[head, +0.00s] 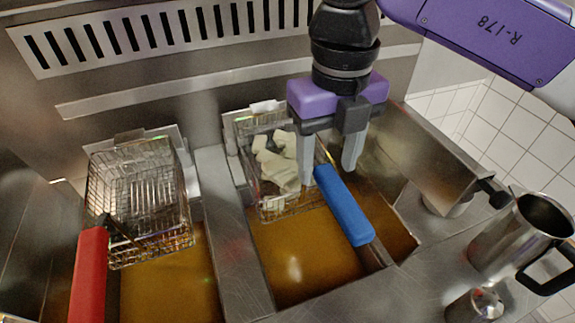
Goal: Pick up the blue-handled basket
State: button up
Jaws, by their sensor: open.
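The blue-handled basket is a wire fryer basket (262,205) with pale pieces of food in it. It hangs at the back of the right oil vat. Its blue handle (344,206) slants down and right over the oil. My gripper (332,172) points down with its two grey fingers apart. The fingertips are at the upper end of the blue handle, one on each side of it in the picture. I cannot tell whether they touch it or how far above it they are.
A red-handled wire basket (140,195) hangs at the left vat, its red handle (88,275) toward the front. A steel divider (225,225) separates the vats of brown oil. A steel jug (520,240) and a small steel container (474,304) stand at the right.

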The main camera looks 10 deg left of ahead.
aim_at(326, 171)
jog(key=shift+f+p, duration=0.4)
jog(key=shift+f, duration=1.7)
jog(key=shift+c, duration=0.2)
grip_shut()
jog(key=shift+r, duration=0.1)
